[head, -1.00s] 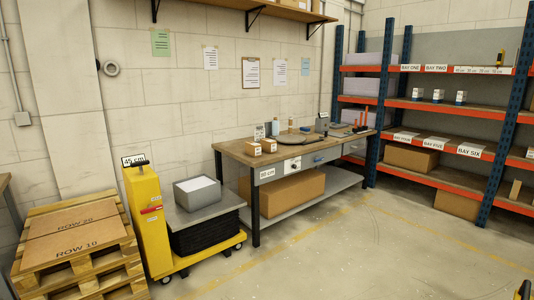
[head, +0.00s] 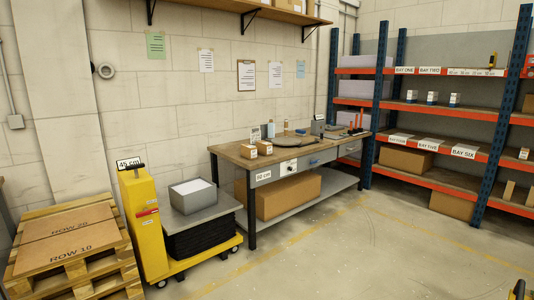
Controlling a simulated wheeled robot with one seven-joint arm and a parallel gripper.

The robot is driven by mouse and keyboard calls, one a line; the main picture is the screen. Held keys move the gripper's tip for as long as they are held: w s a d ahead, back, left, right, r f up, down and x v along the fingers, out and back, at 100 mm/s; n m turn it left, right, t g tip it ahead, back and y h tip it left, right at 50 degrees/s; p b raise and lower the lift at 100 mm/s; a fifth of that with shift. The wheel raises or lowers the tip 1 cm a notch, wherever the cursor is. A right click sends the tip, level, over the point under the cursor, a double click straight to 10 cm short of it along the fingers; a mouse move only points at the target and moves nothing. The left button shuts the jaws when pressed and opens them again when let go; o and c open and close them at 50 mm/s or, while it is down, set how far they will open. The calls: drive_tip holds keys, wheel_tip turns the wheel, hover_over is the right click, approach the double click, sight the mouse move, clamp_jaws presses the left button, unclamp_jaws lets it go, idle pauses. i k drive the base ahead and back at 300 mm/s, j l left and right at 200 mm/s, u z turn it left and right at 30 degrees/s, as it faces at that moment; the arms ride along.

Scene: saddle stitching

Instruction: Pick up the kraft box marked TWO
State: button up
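Two small kraft boxes with white labels stand side by side on the wooden top of the workbench (head: 225,153), near its left end. One is the left kraft box (head: 248,152); the other is the right kraft box (head: 264,148), slightly farther back. Their markings are too small to read, so I cannot tell which one says TWO. Both stand upright and nothing holds them. My gripper is not in view.
A yellow lift cart (head: 147,225) carrying a grey bin (head: 193,196) stands left of the workbench. A pallet (head: 75,275) with flat cartons is at far left. Shelving (head: 378,100) stands at right. The floor (head: 330,260) before the bench is clear. A dark-and-yellow thing (head: 519,291) is cut off bottom right.

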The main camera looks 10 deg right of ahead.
sight(264, 148)
drive_tip(key=i+l+z, duration=0.1)
drive_tip(key=i, duration=0.5)
drive_tip(key=i+u, duration=0.25)
drive_tip(key=i, duration=0.3)
drive_tip(key=i+l+u, duration=0.2)
drive_tip(key=i, duration=0.3)
drive_tip(key=i+l+u, duration=0.1)
drive_tip(key=i+u, duration=0.15)
drive_tip(key=i, duration=0.3)
drive_tip(key=i+j, duration=0.1)
drive_tip(key=i, duration=0.7)
drive_tip(key=i+l+z, duration=0.1)
drive_tip(key=i+z, duration=0.15)
drive_tip(key=z, duration=0.25)
drive_tip(key=i+z, duration=0.25)
drive_tip(key=z, duration=0.2)
drive_tip(key=i+z, duration=0.25)
drive_tip(key=z, duration=0.25)
drive_tip(key=i+l+z, duration=0.1)
drive_tip(key=i+z, duration=0.75)
drive_tip(key=i+l+u, duration=0.1)
drive_tip(key=i+u, duration=0.2)
drive_tip(key=i, duration=0.2)
drive_tip(key=i+l+u, duration=0.2)
drive_tip(key=i+u, duration=0.5)
drive_tip(key=i+l+u, duration=0.25)
drive_tip(key=i+u, duration=0.15)
drive_tip(key=i+l+u, duration=0.35)
drive_tip(key=i+j, duration=0.05)
drive_tip(key=i, duration=0.1)
